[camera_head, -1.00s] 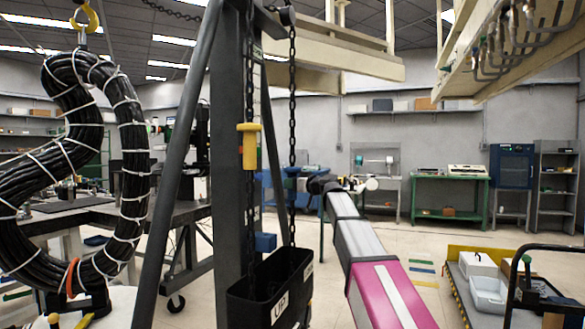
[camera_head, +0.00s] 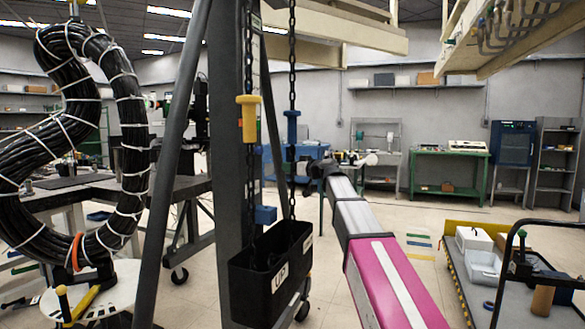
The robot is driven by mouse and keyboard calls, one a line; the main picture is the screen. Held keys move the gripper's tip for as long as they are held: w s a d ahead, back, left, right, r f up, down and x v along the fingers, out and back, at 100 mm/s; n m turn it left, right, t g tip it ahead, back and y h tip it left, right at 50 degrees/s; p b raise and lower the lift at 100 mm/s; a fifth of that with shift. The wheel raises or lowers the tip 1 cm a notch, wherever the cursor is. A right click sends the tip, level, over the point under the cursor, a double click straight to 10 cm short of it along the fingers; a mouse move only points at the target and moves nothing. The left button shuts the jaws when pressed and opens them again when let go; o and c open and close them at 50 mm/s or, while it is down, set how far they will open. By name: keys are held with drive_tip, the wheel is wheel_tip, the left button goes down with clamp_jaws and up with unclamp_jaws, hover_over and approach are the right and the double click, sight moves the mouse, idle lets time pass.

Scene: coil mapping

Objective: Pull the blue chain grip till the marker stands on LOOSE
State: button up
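A yellow grip (camera_head: 249,119) is on the left-hand chain, with a smaller blue block (camera_head: 266,214) lower down. My arm, magenta and pale grey, reaches in from the lower right. Its dark gripper (camera_head: 316,168) is close to the right chain, below the blue grip's upper flange. Its fingers are too small and dark to tell open from shut, or whether they touch the grip. I see no readable LOOSE mark or definite marker.
A black cable coil (camera_head: 132,150) hangs at left above a white round plate (camera_head: 108,283). A slanted frame leg (camera_head: 172,150) stands between. A cart (camera_head: 470,278) is at lower right; the floor behind my arm is open.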

drive_tip(key=v, duration=1)
drive_tip(key=shift+s+d, duration=0.3)
drive_tip(key=s+d+f+m+g+h, duration=0.1)
drive_tip(key=s+f+m+g+h, duration=0.15)
drive_tip(key=f, duration=0.95)
drive_tip(key=s+d+f+m+g+h, duration=0.1)
drive_tip(key=s+d+f+h, duration=0.15)
drive_tip(key=f, duration=0.85)
drive_tip(key=s+d+f+m+g+h, duration=0.1)
drive_tip(key=s+f+m+g+h, duration=0.15)
drive_tip(key=f, duration=0.95)
drive_tip(key=s+d+f+m+g+h, duration=0.2)
drive_tip(key=s+d+f, duration=0.3)
drive_tip(key=s+f, duration=0.4)
drive_tip(key=s+d+f+m+g+h, duration=0.2)
drive_tip(key=s+d+f+g+h, duration=0.1)
drive_tip(key=s+f, duration=0.7)
wheel_tip(320, 180, down, 3)
drive_tip(key=shift+s+d+f+h, duration=0.1)
drive_tip(key=shift+s+d+h, duration=0.25)
drive_tip(key=shift+d+h, duration=0.6)
drive_tip(key=shift+d, duration=0.1)
